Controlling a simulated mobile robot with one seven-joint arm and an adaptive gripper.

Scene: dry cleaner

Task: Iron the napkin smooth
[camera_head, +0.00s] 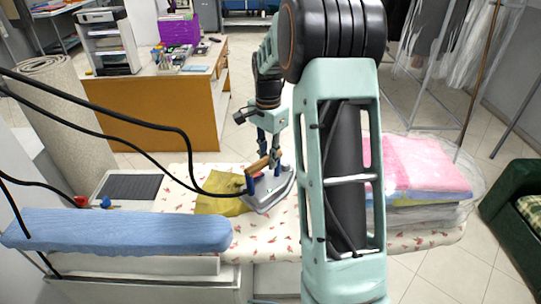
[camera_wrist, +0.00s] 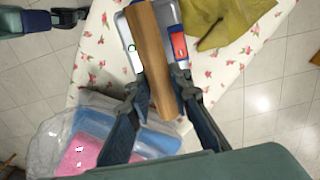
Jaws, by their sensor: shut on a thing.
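The olive-yellow napkin (camera_head: 217,204) lies on the flower-patterned ironing board (camera_head: 181,196), its surface looking uneven with folds. It also shows at the top of the wrist view (camera_wrist: 236,20). The grey iron (camera_head: 272,199) is at the napkin's right edge; I cannot tell whether it touches the napkin or is lifted slightly. My gripper (camera_head: 268,155) is above the iron, shut on its wooden handle (camera_wrist: 152,60). In the wrist view my gripper (camera_wrist: 162,92) has one finger on each side of the handle. My arm hides part of the board.
A blue padded sleeve board (camera_head: 115,231) stands at the front left, beside a dark grey pad (camera_head: 131,187). Pink folded laundry (camera_head: 425,165) in clear plastic lies on the right. Black hoses cross from the left. A wooden counter (camera_head: 155,108) stands behind.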

